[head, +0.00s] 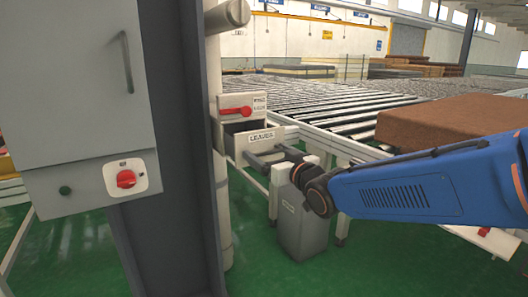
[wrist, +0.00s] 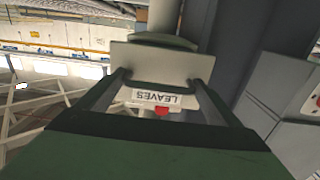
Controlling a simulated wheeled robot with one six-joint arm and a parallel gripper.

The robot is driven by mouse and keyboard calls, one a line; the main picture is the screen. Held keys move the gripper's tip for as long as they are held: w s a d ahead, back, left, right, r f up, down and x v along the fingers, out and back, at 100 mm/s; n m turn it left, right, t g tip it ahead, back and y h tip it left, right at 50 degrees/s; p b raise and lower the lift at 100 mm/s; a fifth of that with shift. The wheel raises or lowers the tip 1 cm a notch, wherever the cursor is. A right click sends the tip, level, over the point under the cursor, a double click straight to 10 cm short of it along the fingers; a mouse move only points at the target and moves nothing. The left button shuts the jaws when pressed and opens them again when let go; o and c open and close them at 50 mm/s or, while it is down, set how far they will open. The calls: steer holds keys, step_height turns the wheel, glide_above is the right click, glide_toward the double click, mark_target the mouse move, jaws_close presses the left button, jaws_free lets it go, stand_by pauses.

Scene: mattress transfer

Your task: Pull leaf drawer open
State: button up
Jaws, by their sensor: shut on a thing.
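The leaf drawer (head: 285,136) has a pale front with a "LEAVES" label and stands out from its housing, with a dark gap behind the front. In the wrist view the drawer front (wrist: 150,63) appears upside down, with the label between my fingers. My gripper (head: 258,158) is at the lower part of the drawer front, its two dark fingers reaching to it. The gripper (wrist: 160,78) is shut on the drawer; the exact contact at its handle is hard to make out.
A housing with a red switch (head: 236,112) sits above the drawer. A grey bin (head: 302,222) stands below on the green floor. A dark column (head: 178,150) and grey cabinet (head: 75,90) are at left. A roller conveyor (head: 340,95) with a brown mattress (head: 450,125) lies behind.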

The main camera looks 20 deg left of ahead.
steer(key=v, duration=0.8)
steer(key=shift+s+d, duration=0.2)
steer(key=shift+d, duration=0.2)
steer(key=o, duration=1.2)
steer(key=v, duration=1.7)
steer(key=shift+s, duration=0.15)
steer(key=shift+d, duration=0.15)
